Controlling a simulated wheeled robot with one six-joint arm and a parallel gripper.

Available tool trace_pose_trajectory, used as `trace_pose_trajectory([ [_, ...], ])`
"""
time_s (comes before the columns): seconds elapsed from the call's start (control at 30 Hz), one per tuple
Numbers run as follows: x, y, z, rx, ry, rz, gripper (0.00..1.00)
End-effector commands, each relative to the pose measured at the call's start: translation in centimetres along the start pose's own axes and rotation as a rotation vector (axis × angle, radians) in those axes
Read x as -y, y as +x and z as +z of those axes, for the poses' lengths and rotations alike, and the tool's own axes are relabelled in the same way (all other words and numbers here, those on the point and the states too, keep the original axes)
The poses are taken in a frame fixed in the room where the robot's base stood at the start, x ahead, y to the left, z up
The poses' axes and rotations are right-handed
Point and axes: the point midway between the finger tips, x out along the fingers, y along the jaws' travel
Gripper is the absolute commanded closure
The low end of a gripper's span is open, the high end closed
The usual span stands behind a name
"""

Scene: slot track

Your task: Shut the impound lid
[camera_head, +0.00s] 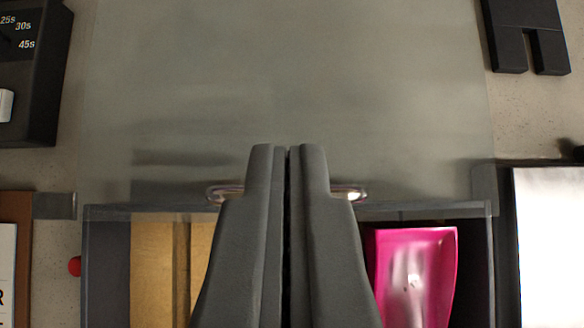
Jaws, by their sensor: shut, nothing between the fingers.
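The impound lid (290,80) is a large clear, greyish panel filling the upper middle of the view. Its lower edge overlaps the rim of a dark grey box (88,265), whose inside shows uncovered below it. A shiny metal handle (348,193) is near that edge; its middle is hidden behind my fingers. My gripper (288,150) is shut and empty, its fingertips over the lid just past the handle. I cannot tell whether they touch the lid or handle. In the box are a gold block (152,265) at left and a bright pink scoop-like piece (440,275) at right.
A black dial unit (45,90) marked in seconds stands at upper left. A black notched piece (520,20) lies at upper right. A bright white panel in a dark frame (550,240) is at right. A brown board (22,250) and small red knob (75,266) are at left.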

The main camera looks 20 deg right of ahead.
Motion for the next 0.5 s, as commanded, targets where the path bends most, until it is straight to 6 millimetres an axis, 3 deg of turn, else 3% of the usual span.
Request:
trace_pose_trajectory([
  [0.2, 0.0, 3.9, 0.1, 0.003, 0.0, 0.0, 1.0],
  [0.5, 0.0, 7.6, 0.1, 0.002, 0.0, 0.0, 1.0],
])
